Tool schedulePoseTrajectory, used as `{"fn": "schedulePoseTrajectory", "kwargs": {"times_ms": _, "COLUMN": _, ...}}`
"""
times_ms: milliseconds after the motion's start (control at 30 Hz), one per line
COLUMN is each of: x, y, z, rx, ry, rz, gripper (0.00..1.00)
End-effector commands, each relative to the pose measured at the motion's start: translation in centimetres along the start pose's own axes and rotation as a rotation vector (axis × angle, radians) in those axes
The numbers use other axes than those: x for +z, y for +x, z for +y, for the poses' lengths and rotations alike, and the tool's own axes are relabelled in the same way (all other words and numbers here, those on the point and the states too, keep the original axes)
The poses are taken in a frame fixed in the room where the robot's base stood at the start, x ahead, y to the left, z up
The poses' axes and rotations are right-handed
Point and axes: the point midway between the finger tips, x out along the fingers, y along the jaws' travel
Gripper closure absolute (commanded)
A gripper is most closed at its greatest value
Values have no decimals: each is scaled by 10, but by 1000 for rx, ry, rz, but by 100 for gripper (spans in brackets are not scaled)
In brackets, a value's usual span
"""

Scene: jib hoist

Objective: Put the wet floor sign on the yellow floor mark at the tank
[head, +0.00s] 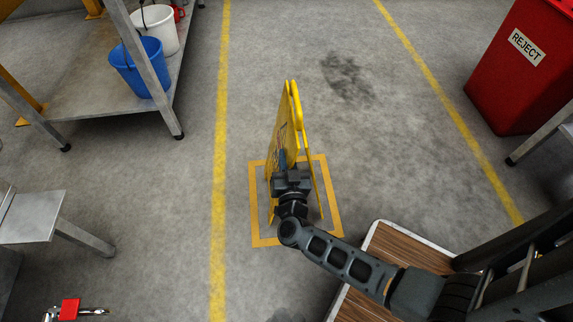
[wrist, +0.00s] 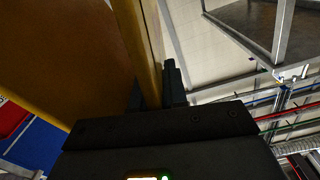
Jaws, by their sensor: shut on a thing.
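The wet floor sign (head: 285,132) is a yellow folding A-frame, upright, with its legs a little apart. In the head view it stands within the outline of the yellow floor mark (head: 334,205), a square painted on the concrete. I cannot tell for sure whether its feet touch the floor. My gripper (head: 287,168) is shut on the sign's near side. In the wrist view the sign (wrist: 75,50) fills the upper left as a dark yellow panel against the jaws (wrist: 172,85). The sign's lower near parts are hidden behind my gripper and arm.
Yellow lane lines run left (head: 221,130) and right (head: 440,92) of the mark. A metal rack (head: 95,95) with a blue bucket (head: 143,68) and a white bucket (head: 156,28) stands upper left. A red REJECT bin (head: 520,75) stands upper right. The floor beyond the sign is clear.

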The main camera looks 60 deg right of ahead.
Motion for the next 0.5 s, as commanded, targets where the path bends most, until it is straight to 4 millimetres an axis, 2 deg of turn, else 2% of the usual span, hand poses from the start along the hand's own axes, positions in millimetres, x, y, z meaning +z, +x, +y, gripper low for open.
{"fn": "schedulePoseTrajectory", "kwargs": {"times_ms": 33, "x": 12, "y": 1, "z": 1, "rx": -2, "ry": -1, "rz": 2, "gripper": 100}}
{"fn": "schedulePoseTrajectory", "kwargs": {"times_ms": 100, "x": 18, "y": 1, "z": 2, "rx": -2, "ry": -1, "rz": 3, "gripper": 100}}
{"fn": "schedulePoseTrajectory", "kwargs": {"times_ms": 500, "x": 20, "y": 1, "z": 4, "rx": 0, "ry": 0, "rz": 3, "gripper": 100}}
